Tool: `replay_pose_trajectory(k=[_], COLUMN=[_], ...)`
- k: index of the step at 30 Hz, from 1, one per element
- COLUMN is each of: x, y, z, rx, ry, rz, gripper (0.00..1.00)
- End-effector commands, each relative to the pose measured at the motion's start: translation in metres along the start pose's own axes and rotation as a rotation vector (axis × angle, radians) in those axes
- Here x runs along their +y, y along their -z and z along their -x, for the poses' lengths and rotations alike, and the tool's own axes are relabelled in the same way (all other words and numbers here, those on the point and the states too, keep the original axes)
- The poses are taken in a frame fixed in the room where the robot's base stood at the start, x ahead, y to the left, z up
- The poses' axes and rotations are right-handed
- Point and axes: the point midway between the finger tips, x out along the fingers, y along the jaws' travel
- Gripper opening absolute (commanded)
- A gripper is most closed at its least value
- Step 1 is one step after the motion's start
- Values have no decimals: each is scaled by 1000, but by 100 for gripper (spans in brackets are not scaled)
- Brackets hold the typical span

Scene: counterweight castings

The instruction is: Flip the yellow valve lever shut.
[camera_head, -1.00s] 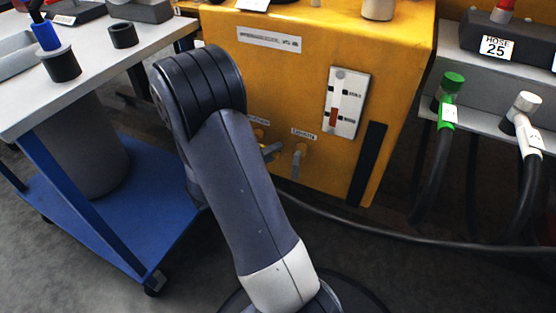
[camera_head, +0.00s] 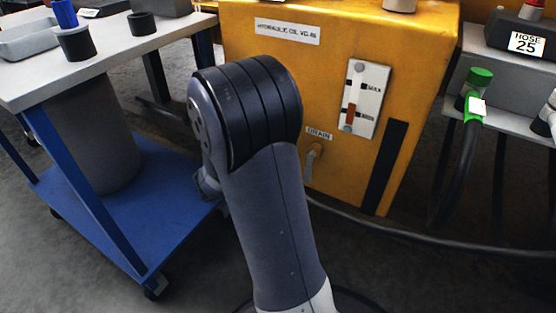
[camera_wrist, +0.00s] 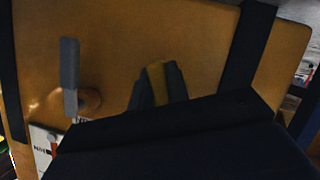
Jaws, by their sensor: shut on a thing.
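A grey lever (camera_wrist: 69,75) on a brass fitting stands to the left, apart from the fingers. In the head view, my arm hides the gripper and the yellow lever. A valve (camera_head: 313,163) under the drain label shows just right of my arm.
The yellow cabinet (camera_head: 325,80) carries a level gauge (camera_head: 362,98). A blue cart (camera_head: 160,218) with a grey top stands close on the left. A green-capped hose (camera_head: 474,105) hangs at the right, and a dark hose crosses low over the floor.

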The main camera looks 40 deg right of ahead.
Motion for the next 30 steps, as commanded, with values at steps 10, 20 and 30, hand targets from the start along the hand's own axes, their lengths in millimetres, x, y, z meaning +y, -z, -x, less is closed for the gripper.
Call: replay_pose_trajectory(k=[10,20,30], x=[-18,-27,-30], y=[2,5,6], z=[1,2,3], rx=[-2,0,0], ry=[110,170,186], rz=[-264,-408,-448], gripper=[0,0,0])
